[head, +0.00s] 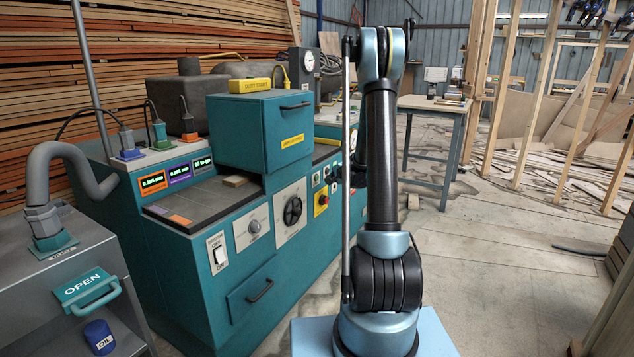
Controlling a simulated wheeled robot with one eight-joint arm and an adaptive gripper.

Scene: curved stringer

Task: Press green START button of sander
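The teal sander (225,290) stands left of centre, with a power switch (217,253), round dials and a drawer on its front. A red button on a yellow plate (321,201) sits toward the right of this front. Small controls (333,188) lie just beside it, close to my arm. I cannot clearly make out which is the green START button. My arm rises in front of the machine's right end and bends at the top. Dark parts beside the upright link reach near the controls. My gripper's fingers are hidden or too small to tell, and so is any contact.
A grey cabinet (60,285) with an OPEN handle and a blue oil can (99,336) stands at the left. A workbench (435,105) is behind my arm. Wooden framing and scraps lie at the right. The floor at right front is mostly clear.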

